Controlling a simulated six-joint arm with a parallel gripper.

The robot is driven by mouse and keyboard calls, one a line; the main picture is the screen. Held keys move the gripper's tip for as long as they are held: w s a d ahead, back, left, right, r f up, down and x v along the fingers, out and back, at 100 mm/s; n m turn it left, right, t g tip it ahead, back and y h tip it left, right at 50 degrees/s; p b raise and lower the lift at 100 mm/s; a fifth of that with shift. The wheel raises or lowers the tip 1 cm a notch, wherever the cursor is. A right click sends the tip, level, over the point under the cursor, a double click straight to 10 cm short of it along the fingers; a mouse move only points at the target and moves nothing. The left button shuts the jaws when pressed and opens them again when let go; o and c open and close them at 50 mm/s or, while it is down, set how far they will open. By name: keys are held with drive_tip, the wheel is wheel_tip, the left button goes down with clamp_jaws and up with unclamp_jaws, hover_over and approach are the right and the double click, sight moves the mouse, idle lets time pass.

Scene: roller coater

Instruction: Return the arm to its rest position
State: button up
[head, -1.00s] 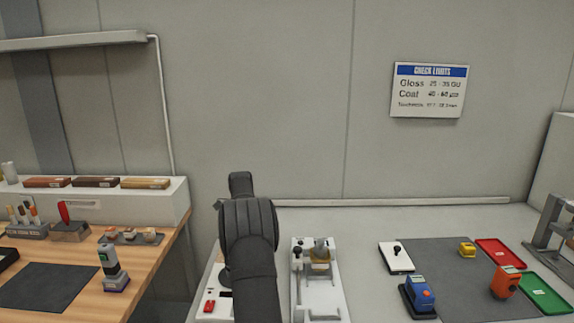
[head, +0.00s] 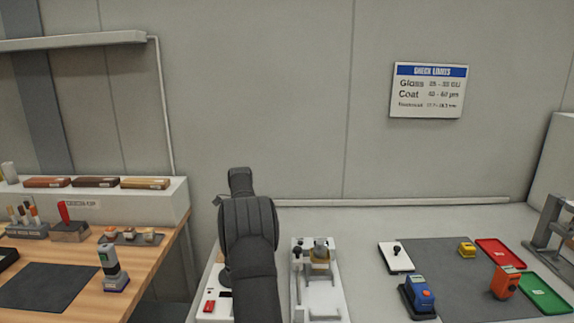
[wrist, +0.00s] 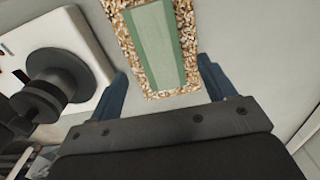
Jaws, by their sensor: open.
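In the head view my arm rises from the bottom edge, left of centre, dark grey and folded. My gripper is hidden there behind the arm. Beyond the fingers lies a pale green block (wrist: 155,42) on a speckled brown-and-white piece (wrist: 158,88). Whether the fingers are clear of it in depth is hard to tell, but they do not appear to touch it.
A white device (head: 318,292) stands right of my arm. Red (head: 499,254) and green (head: 546,293) trays lie right. A wooden bench (head: 140,282) stands left.

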wheel_tip(320, 180, up, 7)
wheel_tip(320, 180, down, 11)
drive_tip(key=shift+f, duration=0.1)
wheel_tip(320, 180, up, 4)
drive_tip(key=shift+f, duration=0.25)
drive_tip(key=s+d+r, duration=0.4)
drive_tip(key=d+r, duration=0.3)
drive_tip(key=d, duration=0.4)
drive_tip(key=s+d+r+n, duration=0.3)
drive_tip(key=s+r+n, duration=0.3)
drive_tip(key=s+n, duration=0.65)
drive_tip(key=s+d+f+n, duration=0.1)
drive_tip(key=s+d+n, duration=0.4)
drive_tip(key=d, duration=0.4)
drive_tip(key=shift+f, duration=0.3)
drive_tip(key=shift+d+n, duration=0.1)
drive_tip(key=shift+n, duration=0.15)
